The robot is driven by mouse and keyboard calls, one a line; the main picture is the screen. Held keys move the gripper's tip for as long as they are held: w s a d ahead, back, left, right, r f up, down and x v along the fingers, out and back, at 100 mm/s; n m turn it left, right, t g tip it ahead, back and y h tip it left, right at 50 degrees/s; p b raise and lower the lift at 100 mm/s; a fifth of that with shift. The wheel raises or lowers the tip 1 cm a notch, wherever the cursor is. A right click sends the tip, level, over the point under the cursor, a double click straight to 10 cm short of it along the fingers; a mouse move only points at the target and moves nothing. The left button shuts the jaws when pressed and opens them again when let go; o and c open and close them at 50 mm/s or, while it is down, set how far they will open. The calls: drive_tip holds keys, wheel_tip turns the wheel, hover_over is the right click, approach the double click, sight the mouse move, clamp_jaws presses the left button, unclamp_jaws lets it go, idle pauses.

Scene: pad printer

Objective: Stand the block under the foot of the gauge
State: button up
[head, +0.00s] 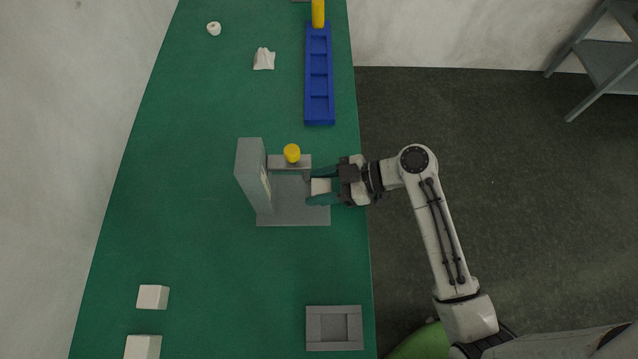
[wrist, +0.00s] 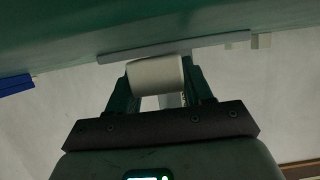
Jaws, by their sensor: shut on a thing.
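The gauge is a grey upright column (head: 252,175) on a flat base plate (head: 292,214), with a short arm and a yellow knob (head: 292,153) on top. My gripper (head: 318,190) reaches in from the right over the base plate's right part. Its teal fingers are shut on a white block (head: 320,186), which also shows between the fingers in the wrist view (wrist: 155,76). The block is near the right end of the gauge's arm. The foot is mostly hidden, and I cannot tell whether the block touches the plate. The plate's edge (wrist: 175,47) shows beyond the block in the wrist view.
A blue compartmented tray (head: 319,80) with a yellow post lies at the far right edge of the green table (head: 200,210). A crumpled white piece (head: 264,59) and small white ring (head: 214,28) lie behind. White blocks (head: 152,297) and a grey tray (head: 334,328) are nearer.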

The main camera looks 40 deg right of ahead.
drive_tip(key=shift+f, duration=0.1)
drive_tip(key=o, duration=1.1)
drive_tip(key=shift+r+p, duration=2.15)
drive_tip(key=shift+r, duration=0.95)
drive_tip(key=shift+f, duration=0.1)
